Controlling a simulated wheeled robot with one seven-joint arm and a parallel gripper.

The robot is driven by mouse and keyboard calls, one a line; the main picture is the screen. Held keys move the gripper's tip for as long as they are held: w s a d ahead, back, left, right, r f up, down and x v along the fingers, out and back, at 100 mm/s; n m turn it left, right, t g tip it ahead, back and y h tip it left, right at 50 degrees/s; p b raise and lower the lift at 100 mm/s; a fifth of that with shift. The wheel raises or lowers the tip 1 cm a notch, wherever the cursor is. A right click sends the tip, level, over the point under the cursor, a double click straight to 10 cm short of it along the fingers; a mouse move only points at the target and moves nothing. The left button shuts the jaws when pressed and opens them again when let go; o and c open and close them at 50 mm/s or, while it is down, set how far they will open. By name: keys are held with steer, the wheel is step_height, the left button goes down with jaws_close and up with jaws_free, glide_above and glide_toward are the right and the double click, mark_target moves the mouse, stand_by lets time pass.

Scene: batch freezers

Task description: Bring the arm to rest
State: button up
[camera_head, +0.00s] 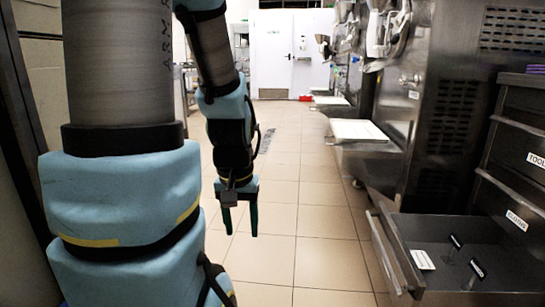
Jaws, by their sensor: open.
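My arm reaches up at the left of the head view, in light blue and grey sections, then bends back down. My gripper (240,222) hangs from its end, pointing down over the tiled floor. Its two dark green fingers are apart with nothing between them. It is clear of the machines and of the drawer on the right.
Steel machines (440,130) with white trays (358,131) line the right. The tiled aisle (310,200) is clear to white doors (290,52).

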step_height(320, 180, up, 36)
steer(key=p, duration=3.4)
steer(key=shift+f, duration=0.1)
